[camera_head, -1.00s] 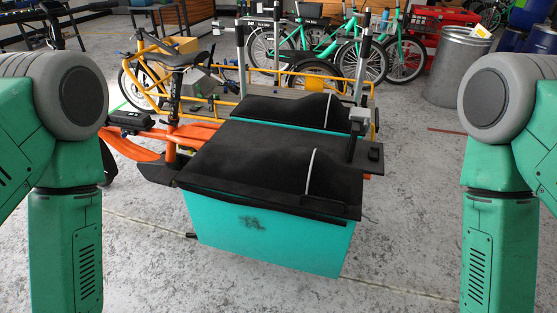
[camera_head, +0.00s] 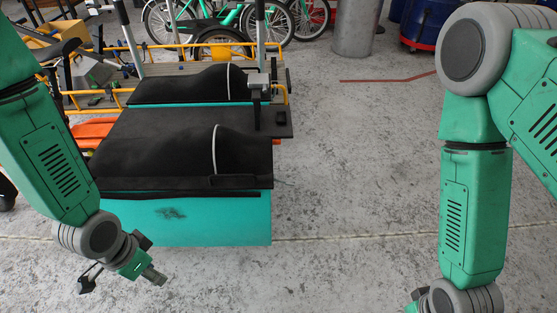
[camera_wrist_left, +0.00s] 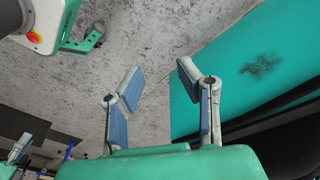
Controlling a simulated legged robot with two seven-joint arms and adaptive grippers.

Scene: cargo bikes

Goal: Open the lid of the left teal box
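The nearer teal box (camera_head: 195,222) stands left of centre in the head view, with a dark smudge on its front. Its black lid (camera_head: 170,160), with a white strip across it, is down. A second box with a black lid (camera_head: 190,85) and a teal edge sits behind it; I cannot tell which one the task calls left. My left gripper (camera_head: 122,279) is open and empty in front of the nearer box's lower left. In the left wrist view, the open fingers (camera_wrist_left: 160,78) are apart from the teal side.
Parked bikes (camera_head: 235,20) and a metal drum (camera_head: 355,28) stand behind. The concrete floor (camera_head: 350,170) to the right of the boxes is clear.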

